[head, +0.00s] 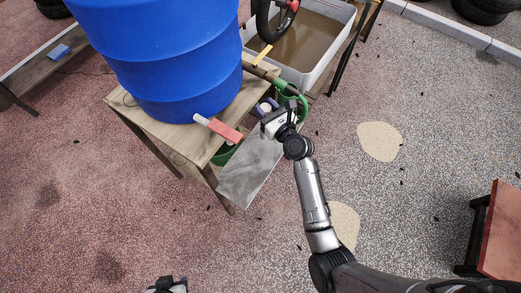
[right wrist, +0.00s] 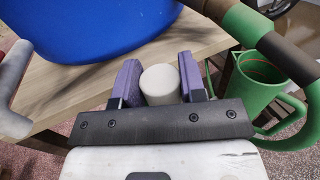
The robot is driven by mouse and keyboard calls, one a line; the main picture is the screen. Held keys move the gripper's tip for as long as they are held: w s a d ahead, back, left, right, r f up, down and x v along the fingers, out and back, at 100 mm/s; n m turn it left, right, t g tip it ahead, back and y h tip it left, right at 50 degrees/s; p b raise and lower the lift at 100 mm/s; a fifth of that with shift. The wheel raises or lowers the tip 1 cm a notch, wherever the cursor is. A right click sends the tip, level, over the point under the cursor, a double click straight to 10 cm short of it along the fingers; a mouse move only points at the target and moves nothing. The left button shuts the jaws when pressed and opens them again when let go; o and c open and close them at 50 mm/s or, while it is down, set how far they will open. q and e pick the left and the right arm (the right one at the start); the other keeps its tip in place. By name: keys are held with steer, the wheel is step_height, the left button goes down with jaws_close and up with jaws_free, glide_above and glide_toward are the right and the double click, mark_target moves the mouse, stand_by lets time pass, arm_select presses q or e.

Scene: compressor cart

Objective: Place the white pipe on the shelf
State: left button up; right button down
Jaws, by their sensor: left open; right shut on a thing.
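My right gripper (head: 268,107) is at the right edge of a wooden stand. In the right wrist view its purple fingers (right wrist: 159,84) are shut on the white pipe (right wrist: 160,83), whose round end shows between them. The pipe is mostly hidden by the gripper in the head view. The wooden stand top (head: 165,135) lies just beyond the fingers; a grey flat board (head: 250,172) slopes out below and in front of it. I cannot tell which of these is the shelf. My left gripper (head: 167,285) is at the bottom edge of the head view, open, far from the stand.
A large blue barrel (head: 160,60) fills much of the stand top. A red and white object (head: 222,129) lies at the stand's front edge. A green can (right wrist: 245,95) and thick pipe (right wrist: 265,30) are right of the fingers. A water-filled tub (head: 310,45) stands behind.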

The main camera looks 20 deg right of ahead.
steer(key=shift+f+b, duration=2.8)
steer(key=shift+f, duration=2.2)
steer(key=shift+f, duration=0.15)
steer(key=c, duration=1.1)
jaws_free()
steer(key=shift+f, duration=0.1)
steer(key=shift+c, duration=0.2)
steer(key=o, duration=0.4)
steer(key=shift+o, duration=0.2)
